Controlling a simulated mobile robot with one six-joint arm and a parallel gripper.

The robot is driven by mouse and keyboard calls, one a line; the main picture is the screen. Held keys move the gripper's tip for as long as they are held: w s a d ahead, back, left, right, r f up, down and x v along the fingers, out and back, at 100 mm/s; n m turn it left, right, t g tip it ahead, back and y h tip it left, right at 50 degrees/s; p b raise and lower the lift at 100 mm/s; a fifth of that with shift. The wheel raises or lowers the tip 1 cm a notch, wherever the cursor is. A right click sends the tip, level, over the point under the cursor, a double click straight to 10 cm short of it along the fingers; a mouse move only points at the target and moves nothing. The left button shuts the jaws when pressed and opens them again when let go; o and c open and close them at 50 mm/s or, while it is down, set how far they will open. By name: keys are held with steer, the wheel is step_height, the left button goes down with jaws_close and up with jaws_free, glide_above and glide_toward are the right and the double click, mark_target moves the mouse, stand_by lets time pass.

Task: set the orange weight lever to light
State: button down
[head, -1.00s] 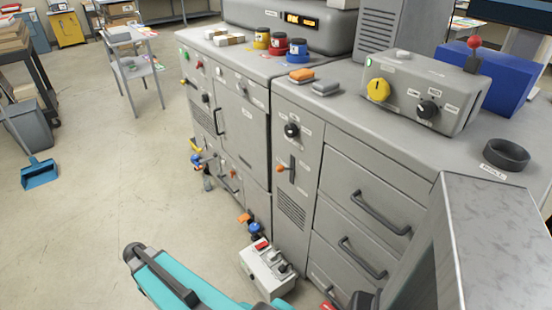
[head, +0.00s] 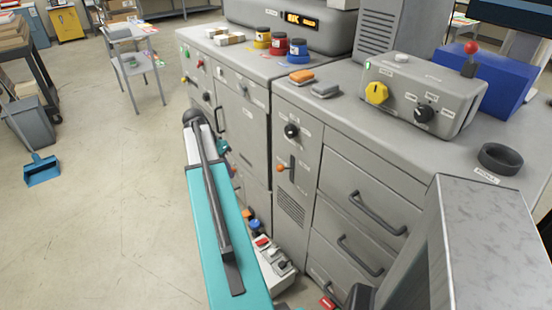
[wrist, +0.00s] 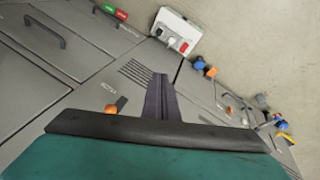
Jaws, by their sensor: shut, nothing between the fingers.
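The orange weight lever (head: 281,168) is on the front of the grey cabinet, beside a dark upright slot and below a black knob. Its orange tip sticks out at the slot's left, and its setting cannot be read. The lever also shows in the wrist view (wrist: 110,109), left of my gripper (wrist: 160,78). The gripper's dark fingers are together and empty, apart from the lever in the picture. In the head view my teal arm lies left of the lever, and the fingers cannot be made out.
A black knob (head: 291,130) sits above the lever. Drawers with handles (head: 377,213) are to its right. A white switch box (head: 273,257) is low in front, partly behind my arm; it also shows in the wrist view (wrist: 176,31). Open floor (head: 100,230) lies left.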

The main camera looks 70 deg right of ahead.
mark_target(279, 166)
steer(key=s+d+r+m, duration=0.4)
steer(key=s+d+r, duration=0.5)
steer(key=r, duration=0.4)
steer(key=shift+s+d+r+m+p, duration=0.15)
steer(key=shift+s+m+p, duration=0.25)
steer(key=shift+s, duration=0.05)
steer(key=shift+s+p+x, duration=0.2)
steer(key=shift+p+x, duration=1.35)
steer(key=shift+x, duration=5.55)
steer(key=shift+d+r, duration=0.15)
